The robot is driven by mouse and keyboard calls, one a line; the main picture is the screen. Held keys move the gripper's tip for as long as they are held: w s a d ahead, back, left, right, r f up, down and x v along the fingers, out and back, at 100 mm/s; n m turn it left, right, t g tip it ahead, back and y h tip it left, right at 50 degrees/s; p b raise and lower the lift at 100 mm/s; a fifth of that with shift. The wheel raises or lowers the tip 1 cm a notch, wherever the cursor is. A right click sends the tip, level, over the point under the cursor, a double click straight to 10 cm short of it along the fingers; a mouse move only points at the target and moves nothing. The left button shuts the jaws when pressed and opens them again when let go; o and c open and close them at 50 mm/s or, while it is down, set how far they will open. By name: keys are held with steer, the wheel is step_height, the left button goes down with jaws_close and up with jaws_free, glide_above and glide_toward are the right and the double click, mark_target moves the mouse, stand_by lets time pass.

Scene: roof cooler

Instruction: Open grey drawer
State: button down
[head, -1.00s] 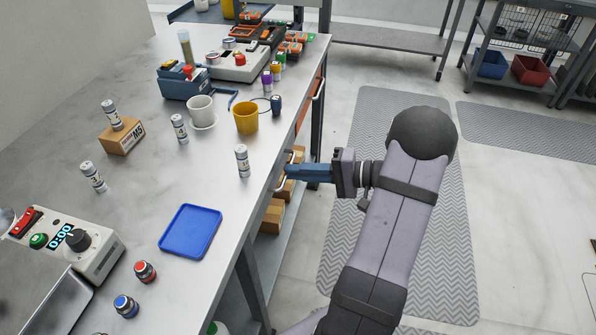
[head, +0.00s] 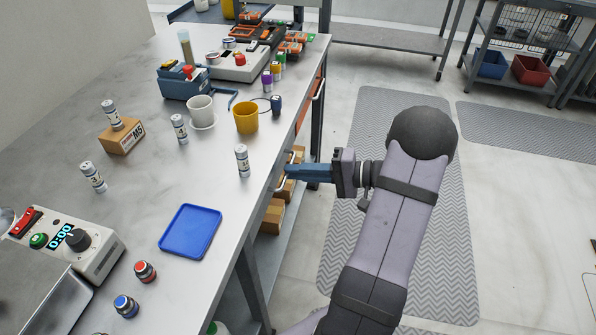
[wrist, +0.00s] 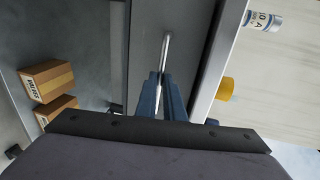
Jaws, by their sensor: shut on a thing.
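The grey drawer (wrist: 189,38) shows in the wrist view as a flat grey front under the bench top. Its pale metal bar handle (wrist: 166,50) runs up from between my fingers. My gripper (wrist: 160,78) has blue fingers, close together on either side of the handle, shut on it. In the head view my gripper (head: 288,172) reaches in from the right to the bench's side, just below the top's edge. The drawer front is mostly hidden there by the bench top. I cannot tell any gap at the drawer.
The bench top (head: 140,215) carries a blue tray (head: 190,231), a yellow cup (head: 246,117) and several small cans near its edge. Cardboard boxes (wrist: 46,81) sit on the shelf below. The floor to the right (head: 505,215) is clear.

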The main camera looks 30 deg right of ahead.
steer(key=shift+d, duration=0.15)
steer(key=f+v, duration=0.3)
steer(key=v, duration=1.1)
steer(key=s+f+b+v, duration=0.1)
steer(key=f+v, duration=0.2)
steer(key=v, duration=1.1)
steer(key=shift+s+d, duration=0.2)
steer(key=shift+d, duration=0.4)
steer(key=shift+r, duration=0.1)
steer(key=c, duration=1.9)
jaws_free()
steer(key=shift+o, duration=0.2)
steer(key=shift+r, duration=0.1)
steer(key=p+v, duration=0.2)
steer(key=p, duration=0.5)
steer(key=shift+s+d+r, duration=0.1)
steer(key=shift+d+r, duration=0.1)
steer(key=shift+r, duration=0.05)
steer(key=p, duration=0.4)
steer(key=shift+s+d, duration=0.15)
steer(key=shift+s, duration=0.1)
